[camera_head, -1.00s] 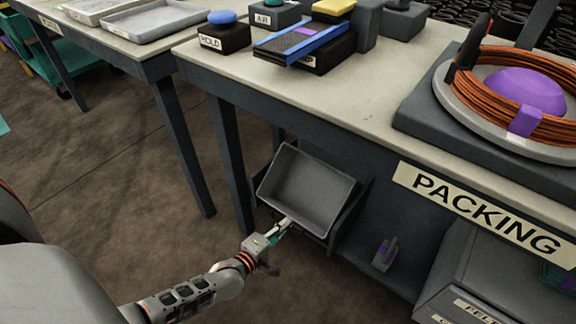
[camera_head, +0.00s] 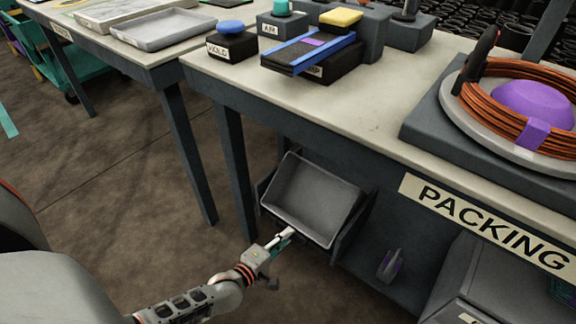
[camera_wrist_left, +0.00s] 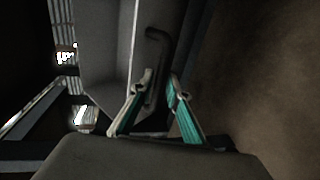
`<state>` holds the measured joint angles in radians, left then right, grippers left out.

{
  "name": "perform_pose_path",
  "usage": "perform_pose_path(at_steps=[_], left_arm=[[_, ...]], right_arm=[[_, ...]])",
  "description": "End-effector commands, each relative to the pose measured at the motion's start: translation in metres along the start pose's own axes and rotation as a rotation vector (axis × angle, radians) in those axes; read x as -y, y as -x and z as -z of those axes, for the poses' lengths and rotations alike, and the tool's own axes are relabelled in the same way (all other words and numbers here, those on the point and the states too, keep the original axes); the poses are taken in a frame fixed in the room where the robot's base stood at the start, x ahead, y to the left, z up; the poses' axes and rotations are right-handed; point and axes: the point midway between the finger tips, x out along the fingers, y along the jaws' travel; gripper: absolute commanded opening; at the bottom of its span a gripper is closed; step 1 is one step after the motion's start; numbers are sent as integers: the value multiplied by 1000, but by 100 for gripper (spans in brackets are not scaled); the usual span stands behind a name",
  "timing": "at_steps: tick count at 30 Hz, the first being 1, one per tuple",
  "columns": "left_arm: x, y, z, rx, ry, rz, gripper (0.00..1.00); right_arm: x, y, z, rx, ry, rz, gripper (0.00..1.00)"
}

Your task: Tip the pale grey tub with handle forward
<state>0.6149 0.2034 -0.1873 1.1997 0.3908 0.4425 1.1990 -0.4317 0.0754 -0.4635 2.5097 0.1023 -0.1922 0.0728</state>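The pale grey tub (camera_head: 312,194) sits in the dark frame under the packing table, its open top tilted toward me and its inside empty. My left gripper (camera_head: 286,236) is at the tub's lower front edge. In the left wrist view the two teal-sided fingers (camera_wrist_left: 159,78) close in on both sides of the dark handle (camera_wrist_left: 156,50), which stands out from the tub's grey wall (camera_wrist_left: 105,60). The exact contact is dim. The handle is mostly hidden by the fingers in the head view. My right gripper is not in view.
The packing table (camera_head: 370,128) overhangs the tub, with table legs to its left. An orange cable coil (camera_head: 520,115) lies on top. Floor at left is clear.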

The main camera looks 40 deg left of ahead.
Motion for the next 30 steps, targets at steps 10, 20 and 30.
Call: perform_pose_path(at_steps=[10, 20, 30], left_arm=[[2, 69, 0, 0, -1, 4, 16], [1, 105, 0, 1, -2, 3, 16], [1, 107, 0, 0, -2, 3, 16]], right_arm=[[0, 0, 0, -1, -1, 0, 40], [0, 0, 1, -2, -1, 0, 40], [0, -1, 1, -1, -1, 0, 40]])
